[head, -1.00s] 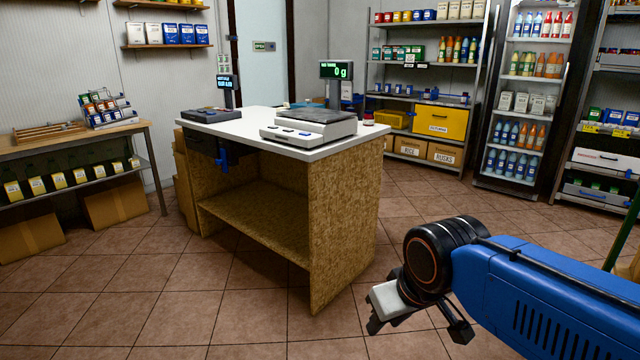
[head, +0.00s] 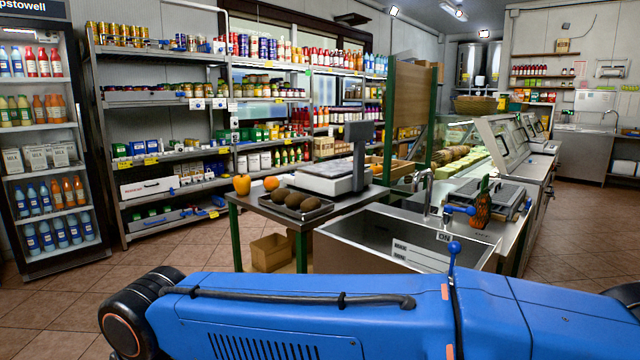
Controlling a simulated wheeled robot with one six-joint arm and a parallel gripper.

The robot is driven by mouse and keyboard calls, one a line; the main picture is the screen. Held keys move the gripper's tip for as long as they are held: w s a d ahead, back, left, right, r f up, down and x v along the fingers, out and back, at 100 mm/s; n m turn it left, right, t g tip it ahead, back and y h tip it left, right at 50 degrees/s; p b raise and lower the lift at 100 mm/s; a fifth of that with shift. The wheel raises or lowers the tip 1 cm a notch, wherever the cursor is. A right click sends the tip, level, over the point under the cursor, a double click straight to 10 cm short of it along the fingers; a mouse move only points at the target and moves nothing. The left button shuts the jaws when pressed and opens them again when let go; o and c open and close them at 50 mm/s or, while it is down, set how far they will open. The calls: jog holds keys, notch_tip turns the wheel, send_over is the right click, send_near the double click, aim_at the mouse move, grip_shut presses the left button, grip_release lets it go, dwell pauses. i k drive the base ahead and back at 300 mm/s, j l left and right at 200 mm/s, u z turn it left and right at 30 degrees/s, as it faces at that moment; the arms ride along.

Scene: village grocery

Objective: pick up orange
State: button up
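A small round orange (head: 272,183) sits on the grey-topped table (head: 240,200) in the middle of the head view. A yellow-orange fruit, perhaps a pepper or apple (head: 242,184), stands just left of it. A dark tray of brown round fruit (head: 296,203) lies in front of it, and a white scale is behind to the right. My blue arm crosses the bottom of the view, well in front of the table. My gripper is outside the picture.
A white scale (head: 322,180) shares the table. Stocked shelves (head: 165,175) and a drinks fridge (head: 45,140) line the left. Tiled floor is open at left.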

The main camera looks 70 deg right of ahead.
aim_at(271, 183)
jog(key=z, duration=1.7)
